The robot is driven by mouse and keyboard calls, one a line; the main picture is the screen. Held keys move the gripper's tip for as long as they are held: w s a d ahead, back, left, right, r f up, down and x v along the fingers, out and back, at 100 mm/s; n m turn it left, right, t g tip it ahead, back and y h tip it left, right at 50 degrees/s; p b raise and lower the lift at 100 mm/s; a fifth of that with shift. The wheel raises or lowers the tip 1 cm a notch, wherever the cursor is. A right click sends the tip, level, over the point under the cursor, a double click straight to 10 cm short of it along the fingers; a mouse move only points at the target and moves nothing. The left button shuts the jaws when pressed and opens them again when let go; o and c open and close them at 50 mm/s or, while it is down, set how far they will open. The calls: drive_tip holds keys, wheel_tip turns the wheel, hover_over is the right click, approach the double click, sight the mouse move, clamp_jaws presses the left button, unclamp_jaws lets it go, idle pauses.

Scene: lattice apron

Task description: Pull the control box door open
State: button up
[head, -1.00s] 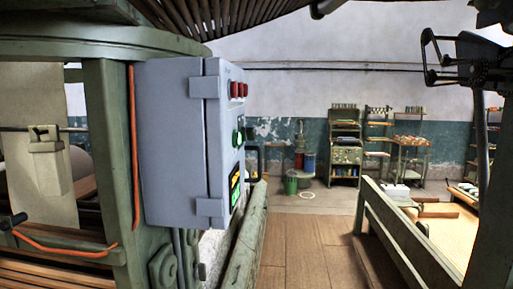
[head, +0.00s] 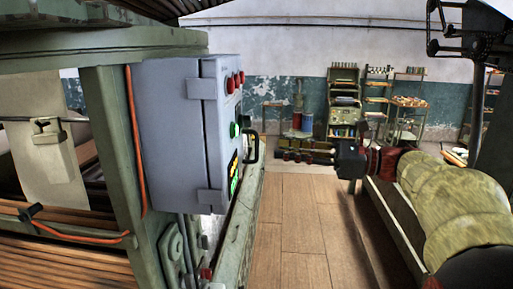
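The grey control box (head: 170,135) is mounted on the green machine frame at the left in the head view. Its door (head: 214,150) stands shut, with two hinge blocks on the near edge. The door face, seen at a steep angle, carries red and green buttons and a lit display. A black bar handle (head: 254,148) sticks out from its far edge. My gripper (head: 279,150) comes in from the right and points left at the handle, with a small gap showing between them in the picture. It holds nothing that I can see; its finger opening is too small to judge.
The green machine frame (head: 105,150) with an orange cable (head: 132,120) lies left of the box. A green rail (head: 240,235) runs below the door. Wooden floor (head: 300,220) is open in the middle. Shelves (head: 343,100) stand at the back wall.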

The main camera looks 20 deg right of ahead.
sight(257, 156)
drive_tip(key=x, duration=0.8)
drive_tip(key=shift+d, duration=0.1)
drive_tip(key=c, duration=0.3)
clamp_jaws()
idle(0.5)
